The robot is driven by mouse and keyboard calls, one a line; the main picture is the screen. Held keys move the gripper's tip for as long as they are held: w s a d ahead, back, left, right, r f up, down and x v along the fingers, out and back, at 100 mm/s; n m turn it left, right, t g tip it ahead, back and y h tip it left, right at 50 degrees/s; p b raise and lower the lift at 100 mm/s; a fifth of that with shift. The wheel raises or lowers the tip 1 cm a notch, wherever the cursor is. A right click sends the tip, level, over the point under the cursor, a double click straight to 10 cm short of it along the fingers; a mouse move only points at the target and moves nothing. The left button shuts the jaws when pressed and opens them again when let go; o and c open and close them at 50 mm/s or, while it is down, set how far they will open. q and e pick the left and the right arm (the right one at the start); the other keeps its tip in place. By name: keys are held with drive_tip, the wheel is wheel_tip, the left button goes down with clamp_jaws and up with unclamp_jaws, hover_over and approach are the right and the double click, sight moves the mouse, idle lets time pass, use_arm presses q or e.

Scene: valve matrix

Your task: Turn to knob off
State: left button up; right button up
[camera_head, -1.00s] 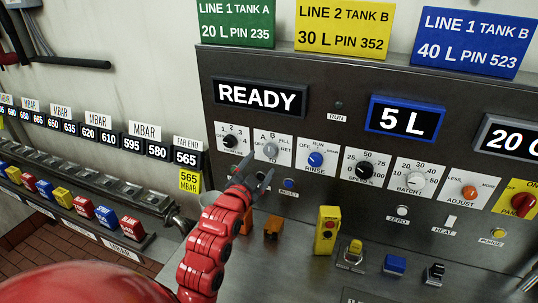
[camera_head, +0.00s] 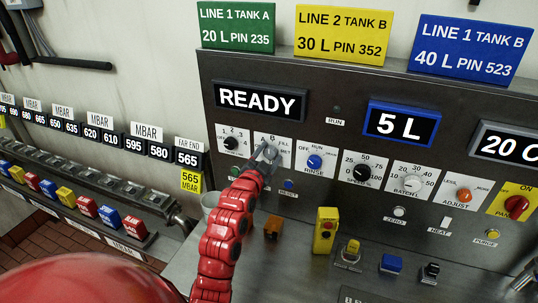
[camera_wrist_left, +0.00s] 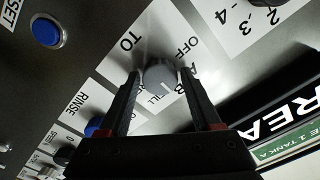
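The grey TO knob (camera_wrist_left: 160,74) sits on a white plate marked OFF, A, B, FILL and RET. In the wrist view its light pointer line seems to face the B and FILL side, but I cannot tell the exact setting. In the head view the knob (camera_head: 269,152) is partly hidden by my left gripper (camera_head: 266,156). My left gripper also shows in the wrist view (camera_wrist_left: 160,80), its two dark fingers apart, one on each side of the knob. Narrow gaps seem to show between fingers and knob. My right gripper is out of view.
The numbered knob (camera_head: 231,143) is left of the TO knob and the blue RINSE knob (camera_head: 314,161) is right. A blue RESET button (camera_head: 288,185) lies below.

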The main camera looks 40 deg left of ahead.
use_arm(q)
clamp_jaws()
drive_tip(key=shift+f, duration=0.1)
drive_tip(key=n+b, duration=0.3)
drive_tip(key=shift+f, duration=0.15)
drive_tip(key=n+b, duration=0.3)
drive_tip(key=n, duration=0.1)
drive_tip(key=shift+a+b, duration=0.1)
drive_tip(key=shift+b, duration=0.25)
drive_tip(key=n+b, duration=0.1)
drive_tip(key=n, duration=0.4)
drive_tip(key=shift+b, duration=0.3)
drive_tip(key=n, duration=0.2)
drive_tip(key=shift+n, duration=1.9)
